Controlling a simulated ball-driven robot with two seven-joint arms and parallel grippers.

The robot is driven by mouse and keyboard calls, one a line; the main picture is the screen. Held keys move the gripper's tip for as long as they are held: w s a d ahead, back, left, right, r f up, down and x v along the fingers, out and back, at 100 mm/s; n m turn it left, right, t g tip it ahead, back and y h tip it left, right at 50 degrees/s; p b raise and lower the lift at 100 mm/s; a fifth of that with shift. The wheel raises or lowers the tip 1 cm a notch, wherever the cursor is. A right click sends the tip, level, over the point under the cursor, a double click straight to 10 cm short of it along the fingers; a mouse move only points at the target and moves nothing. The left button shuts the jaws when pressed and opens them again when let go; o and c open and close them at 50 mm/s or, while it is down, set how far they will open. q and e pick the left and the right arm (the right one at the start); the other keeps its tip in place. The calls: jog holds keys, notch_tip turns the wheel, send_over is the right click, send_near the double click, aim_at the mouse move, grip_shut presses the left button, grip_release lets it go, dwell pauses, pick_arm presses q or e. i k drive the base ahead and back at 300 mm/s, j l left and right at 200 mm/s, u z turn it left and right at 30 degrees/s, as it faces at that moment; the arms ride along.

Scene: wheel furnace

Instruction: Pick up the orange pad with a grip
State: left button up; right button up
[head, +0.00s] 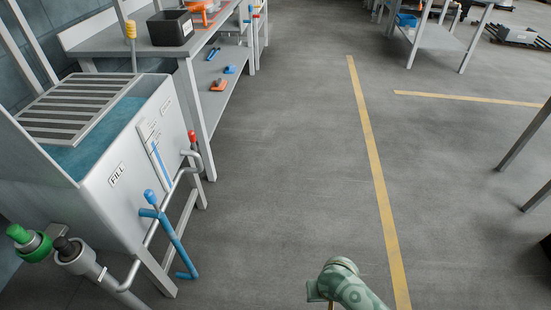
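A small orange pad-like piece (218,85) with what looks like a grip on top lies on the lower shelf of the grey workbench at the left. A larger orange object (201,8) sits on the bench top, cut by the top edge; its shape is hard to tell. I cannot tell for certain which is the orange pad. Neither gripper is in view. Only a green patterned part of my own body shows at the bottom, well apart from both orange things.
A tank (120,160) marked FILL, with pipes and valves, stands at the left before the workbench (115,40). A black bin (171,28) is on the bench; blue items (229,69) lie on its shelf. Open floor (290,150) with yellow lines (372,150) fills the middle.

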aim_at(219, 85)
jog(key=i+l+z, duration=0.2)
jog(key=i, duration=0.35)
jog(key=i+l+z, duration=0.2)
jog(key=i, duration=0.35)
jog(key=i+u, duration=0.2)
jog(key=i, duration=1.45)
jog(key=i+l+u, duration=0.1)
jog(key=i+u, duration=0.25)
jog(key=i, duration=1.1)
jog(key=i+u, duration=0.45)
jog(key=i+l+u, duration=0.25)
jog(key=i+u, duration=0.4)
jog(key=u, duration=0.2)
jog(key=i+l+u, duration=0.15)
jog(key=u, duration=0.3)
jog(key=i+l+u, duration=0.15)
jog(key=u, duration=0.25)
jog(key=i+l+u, duration=0.25)
jog(key=u, duration=0.15)
